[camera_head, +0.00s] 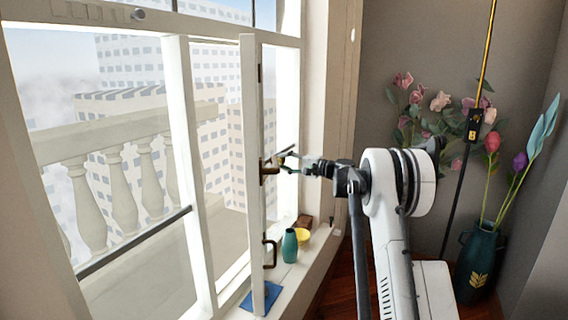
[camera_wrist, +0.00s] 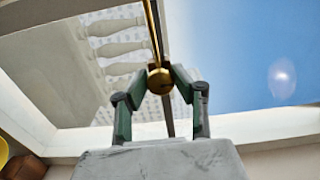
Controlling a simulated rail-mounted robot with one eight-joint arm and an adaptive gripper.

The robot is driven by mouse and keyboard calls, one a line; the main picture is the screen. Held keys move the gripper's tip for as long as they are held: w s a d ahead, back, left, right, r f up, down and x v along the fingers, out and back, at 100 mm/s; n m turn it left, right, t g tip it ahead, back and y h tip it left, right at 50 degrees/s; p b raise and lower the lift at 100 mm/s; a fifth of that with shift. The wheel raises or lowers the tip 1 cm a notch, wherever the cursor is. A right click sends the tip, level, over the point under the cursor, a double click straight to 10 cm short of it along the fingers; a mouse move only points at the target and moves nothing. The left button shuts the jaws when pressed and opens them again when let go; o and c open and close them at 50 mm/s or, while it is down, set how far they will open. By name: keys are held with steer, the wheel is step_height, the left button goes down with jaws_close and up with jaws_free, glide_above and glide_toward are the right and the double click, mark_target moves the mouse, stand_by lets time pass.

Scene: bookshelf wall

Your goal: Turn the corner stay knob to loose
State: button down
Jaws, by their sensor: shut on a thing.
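In the wrist view a round brass knob (camera_wrist: 160,82) sits on a thin brass rod (camera_wrist: 153,32) that runs up out of the picture. My gripper (camera_wrist: 163,72) has its two green fingers on either side of the knob, shut on it. In the head view my gripper (camera_head: 284,163) is at the open window sash (camera_head: 252,150), beside its upper handle (camera_head: 268,170). The knob is too small and covered to make out in the head view. No loose or tight marking shows.
On the sill stand a teal vase (camera_head: 289,247), a yellow cup (camera_head: 303,237) and a brown block (camera_head: 306,221). A blue flat item (camera_head: 260,298) lies nearer. A lower handle (camera_head: 270,252) sticks out from the sash. A tall flower vase (camera_head: 477,266) stands at right.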

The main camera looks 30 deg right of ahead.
steer(key=c, duration=1.4)
jaws_free()
steer(key=shift+s+d, duration=0.1)
steer(key=v, duration=1.2)
